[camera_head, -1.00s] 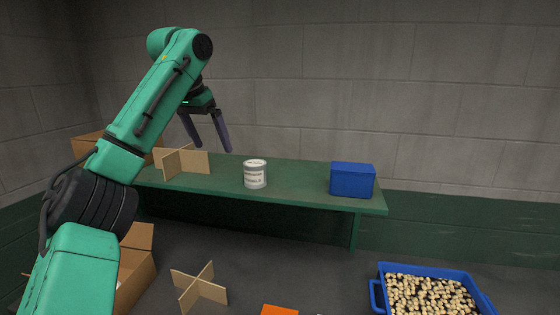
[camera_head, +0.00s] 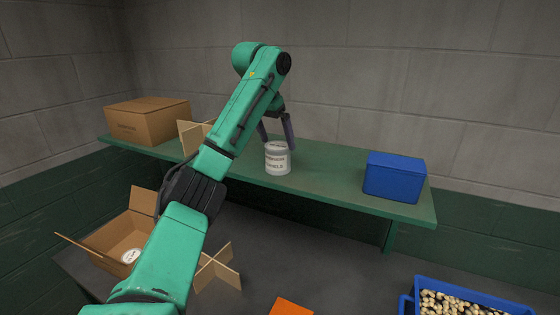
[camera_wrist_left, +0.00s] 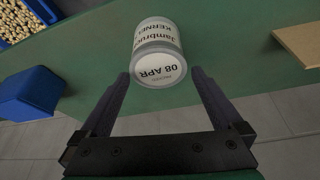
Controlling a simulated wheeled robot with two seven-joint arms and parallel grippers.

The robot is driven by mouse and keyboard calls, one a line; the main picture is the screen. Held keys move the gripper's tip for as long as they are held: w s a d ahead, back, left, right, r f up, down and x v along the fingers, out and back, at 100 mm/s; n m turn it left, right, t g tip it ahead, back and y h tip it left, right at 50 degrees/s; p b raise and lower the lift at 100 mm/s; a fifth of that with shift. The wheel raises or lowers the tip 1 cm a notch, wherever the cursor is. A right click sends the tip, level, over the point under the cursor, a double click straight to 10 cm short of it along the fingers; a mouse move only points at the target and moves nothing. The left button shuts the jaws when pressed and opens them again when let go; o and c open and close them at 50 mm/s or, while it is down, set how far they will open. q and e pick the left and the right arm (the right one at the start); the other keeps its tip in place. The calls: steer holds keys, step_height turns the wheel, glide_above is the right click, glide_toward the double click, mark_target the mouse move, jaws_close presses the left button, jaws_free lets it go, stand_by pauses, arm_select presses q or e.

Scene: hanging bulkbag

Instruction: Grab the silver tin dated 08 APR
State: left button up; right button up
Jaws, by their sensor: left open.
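The silver tin (camera_head: 277,159) with a white label stands upright on the green shelf (camera_head: 335,176). In the left wrist view the tin (camera_wrist_left: 158,50) shows "08 APR" on its lid and lies just beyond and between the fingertips. My left gripper (camera_head: 276,140) is open, its fingers pointing down just behind and above the tin in the head view. In the left wrist view the open left gripper (camera_wrist_left: 160,78) has nothing held between its fingers. My right gripper is not in view.
A blue box (camera_head: 394,177) stands right of the tin. Cardboard dividers (camera_head: 190,136) and a closed carton (camera_head: 148,121) stand left. Below are an open carton (camera_head: 112,240) with a round white-topped item, another divider (camera_head: 218,268), an orange item (camera_head: 291,307) and a blue crate (camera_head: 465,291) of nuts.

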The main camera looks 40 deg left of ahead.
mark_target(276, 146)
arm_select(q)
step_height(276, 146, down, 4)
steer(key=shift+w+r+p, duration=0.15)
steer(key=shift+p, duration=0.4)
steer(key=shift+f, duration=0.35)
steer(key=shift+w, duration=0.25)
steer(key=c, duration=0.9)
steer(key=shift+d, duration=0.1)
steer(key=c, duration=0.4)
steer(key=shift+s, duration=0.1)
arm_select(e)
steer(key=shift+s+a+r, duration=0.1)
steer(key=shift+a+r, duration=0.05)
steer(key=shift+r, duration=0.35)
